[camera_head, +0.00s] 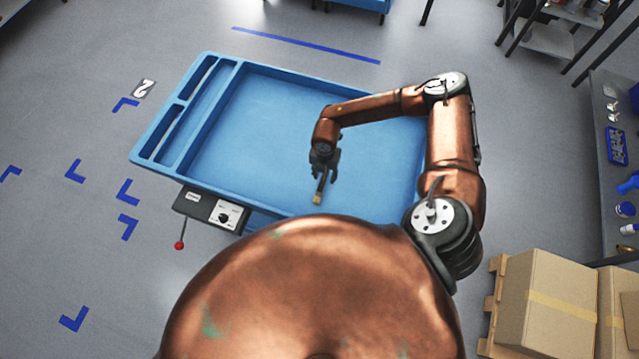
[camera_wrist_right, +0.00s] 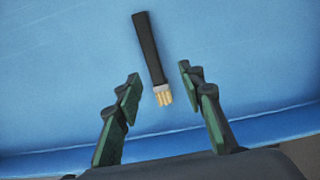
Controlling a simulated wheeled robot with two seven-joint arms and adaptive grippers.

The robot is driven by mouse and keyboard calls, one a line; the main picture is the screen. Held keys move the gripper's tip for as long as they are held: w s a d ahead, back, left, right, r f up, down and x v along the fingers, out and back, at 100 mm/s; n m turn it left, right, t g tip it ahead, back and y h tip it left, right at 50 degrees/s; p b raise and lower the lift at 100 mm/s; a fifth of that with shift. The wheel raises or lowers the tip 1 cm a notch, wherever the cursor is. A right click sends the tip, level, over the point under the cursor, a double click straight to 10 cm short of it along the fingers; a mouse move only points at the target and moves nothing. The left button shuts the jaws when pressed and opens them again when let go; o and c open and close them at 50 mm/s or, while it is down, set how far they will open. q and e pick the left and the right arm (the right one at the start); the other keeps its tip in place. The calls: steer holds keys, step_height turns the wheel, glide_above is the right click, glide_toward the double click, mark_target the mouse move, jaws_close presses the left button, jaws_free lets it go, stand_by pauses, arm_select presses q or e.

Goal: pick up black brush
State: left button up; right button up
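The black brush (camera_wrist_right: 149,50) lies on the blue surface in the right wrist view, its pale bristles toward the gripper. My right gripper (camera_wrist_right: 158,78) is open. Its two green-padded fingers stand apart on either side of the bristle end, and neither visibly touches the brush. In the head view my right gripper (camera_head: 324,174) is over the blue tray-topped table, and the brush's pale bristle end (camera_head: 317,199) shows just below it. The gripper hides part of the brush there. My left gripper is not in view.
The blue tray table (camera_head: 270,100) has a raised rim and narrow compartments on its left side. Its main floor is otherwise clear. A control box (camera_head: 212,209) with a red-knobbed lever is at its front left. Cardboard boxes (camera_head: 560,300) stand at lower right.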

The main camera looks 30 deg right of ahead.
mark_target(321, 185)
steer(key=shift+a+f, duration=0.15)
steer(key=shift+f, duration=0.7)
steer(key=f, duration=0.2)
steer(key=a+f+p, duration=0.1)
steer(key=f, duration=0.1)
steer(key=shift+w+f, duration=0.15)
steer(key=shift+f, duration=0.1)
steer(key=shift+d+f, duration=0.1)
steer(key=shift+f, duration=0.1)
steer(key=c, duration=0.4)
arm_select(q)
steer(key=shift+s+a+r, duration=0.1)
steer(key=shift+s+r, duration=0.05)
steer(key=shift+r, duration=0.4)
arm_select(e)
jaws_close()
